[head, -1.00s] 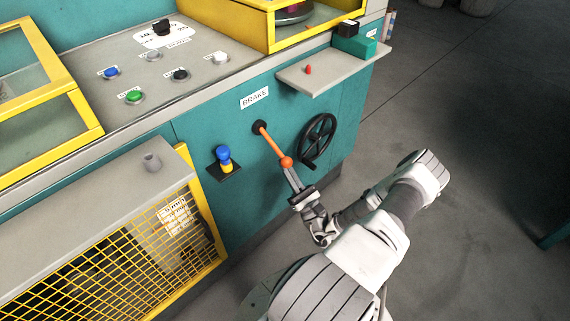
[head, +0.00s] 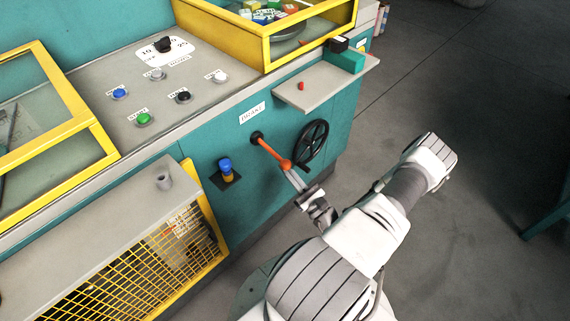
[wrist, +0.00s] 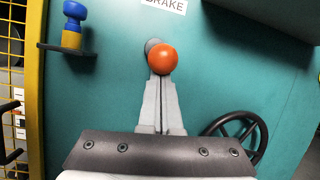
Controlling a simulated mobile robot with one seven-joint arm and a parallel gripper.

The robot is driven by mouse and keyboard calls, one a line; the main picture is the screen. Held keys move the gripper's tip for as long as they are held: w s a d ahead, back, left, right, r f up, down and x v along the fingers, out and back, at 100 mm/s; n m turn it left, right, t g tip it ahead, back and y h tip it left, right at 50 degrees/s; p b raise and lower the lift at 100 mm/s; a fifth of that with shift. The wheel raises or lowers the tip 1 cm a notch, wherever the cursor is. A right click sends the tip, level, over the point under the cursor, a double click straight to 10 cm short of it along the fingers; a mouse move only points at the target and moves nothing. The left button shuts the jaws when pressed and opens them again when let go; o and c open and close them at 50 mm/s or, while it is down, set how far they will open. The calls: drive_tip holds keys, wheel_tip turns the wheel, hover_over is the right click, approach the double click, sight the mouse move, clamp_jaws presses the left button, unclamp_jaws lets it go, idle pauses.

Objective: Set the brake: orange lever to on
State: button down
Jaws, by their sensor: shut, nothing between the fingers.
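The orange brake lever (head: 271,151) comes out of a black round pivot on the teal machine front, below the BRAKE label (head: 252,113). It slopes down to the right and ends in an orange ball knob (head: 286,165). In the wrist view the ball knob (wrist: 162,60) hides most of the lever. My gripper (head: 292,177) is shut and empty, with its fingertips right at the ball; I cannot tell whether they touch it. The shut fingers also show in the wrist view (wrist: 160,82), just below the ball. No on or off marking is readable.
A black handwheel (head: 312,141) is close to the right of the lever. A blue-topped knob (head: 225,166) on a dark bracket is to the left. A grey shelf (head: 325,88) with a small red peg juts out above. The floor at right is open.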

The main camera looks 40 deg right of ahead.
sight(290, 164)
drive_tip(key=r+g+p, duration=0.1)
drive_tip(key=r+p, duration=0.1)
drive_tip(key=p, duration=0.1)
drive_tip(key=s+r+g+p, duration=0.1)
drive_tip(key=r+p, duration=0.1)
drive_tip(key=p, duration=0.1)
drive_tip(key=shift+r+g, duration=0.25)
drive_tip(key=shift+g, duration=0.15)
drive_tip(key=r+g+p, duration=0.1)
drive_tip(key=p, duration=0.2)
drive_tip(key=shift+r, duration=0.25)
drive_tip(key=r+g+p, duration=0.2)
drive_tip(key=p, duration=0.1)
drive_tip(key=shift+w+g, duration=0.15)
drive_tip(key=shift+g, duration=0.15)
drive_tip(key=shift+w+r+p, duration=0.15)
drive_tip(key=shift+r+p, duration=0.3)
drive_tip(key=shift+p, duration=0.4)
drive_tip(key=shift+w+r, duration=0.15)
drive_tip(key=shift+d, duration=0.1)
drive_tip(key=f+b, duration=0.4)
drive_tip(key=f, duration=0.1)
drive_tip(key=shift+d, duration=0.3)
drive_tip(key=s+r, duration=0.3)
drive_tip(key=s, duration=0.6)
drive_tip(key=shift+s, duration=0.35)
